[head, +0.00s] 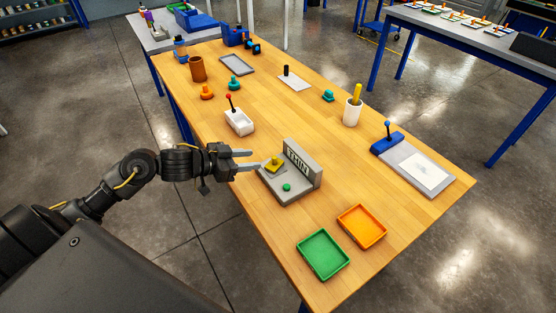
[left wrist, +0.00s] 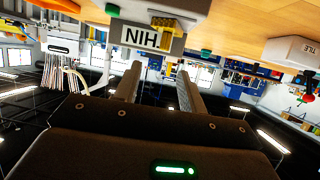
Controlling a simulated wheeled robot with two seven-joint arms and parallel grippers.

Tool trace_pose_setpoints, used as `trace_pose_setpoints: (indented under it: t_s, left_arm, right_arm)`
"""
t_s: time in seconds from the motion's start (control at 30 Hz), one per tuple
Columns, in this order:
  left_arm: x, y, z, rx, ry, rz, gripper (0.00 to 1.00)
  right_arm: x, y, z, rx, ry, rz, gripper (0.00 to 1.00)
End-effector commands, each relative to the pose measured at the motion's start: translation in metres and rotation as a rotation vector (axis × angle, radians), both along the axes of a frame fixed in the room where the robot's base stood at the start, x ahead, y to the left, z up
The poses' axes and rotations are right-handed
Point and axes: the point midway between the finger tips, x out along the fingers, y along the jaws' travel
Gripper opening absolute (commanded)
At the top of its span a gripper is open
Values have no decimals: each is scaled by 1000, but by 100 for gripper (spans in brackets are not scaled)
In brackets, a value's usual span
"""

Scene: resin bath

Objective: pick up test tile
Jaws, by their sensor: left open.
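A yellow piece with an upright knob (head: 274,165), which appears to be the test tile, sits on the grey stand (head: 284,195) with the sign THIN at its back. My left gripper (head: 253,161) is open and empty, with its fingertips pointing at the yellow piece from the left, close to it. Whether they touch it is hard to tell. In the left wrist view, turned upside down, the two fingers (left wrist: 158,82) are apart and the yellow piece (left wrist: 168,36) shows in front of the sign (left wrist: 153,37). My right gripper is not in view.
A white box with a red-topped lever (head: 239,121) stands behind the gripper. Green (head: 323,277) and orange (head: 385,227) trays lie in front of the stand. A blue clamp board (head: 387,143) lies to the right. The tabletop right of the stand is clear.

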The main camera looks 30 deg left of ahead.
Motion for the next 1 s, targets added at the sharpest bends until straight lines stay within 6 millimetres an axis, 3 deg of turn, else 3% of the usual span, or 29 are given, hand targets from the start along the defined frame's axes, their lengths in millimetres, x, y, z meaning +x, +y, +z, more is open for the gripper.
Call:
trace_pose_setpoints:
  t_s: [0.2, 0.53, 0.8, 1.0]
  left_arm:
    - [26, -17, -12, -5, 0, 5, 41]
    - [40, -27, -20, 0, 0, -1, 41]
    - [69, -41, -37, -3, 1, -2, 41]
    - [79, -49, -44, 0, 0, -2, 41]
  right_arm:
    - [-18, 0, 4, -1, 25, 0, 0]
    - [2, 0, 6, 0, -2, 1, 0]
    - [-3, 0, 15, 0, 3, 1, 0]
    - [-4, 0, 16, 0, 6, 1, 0]
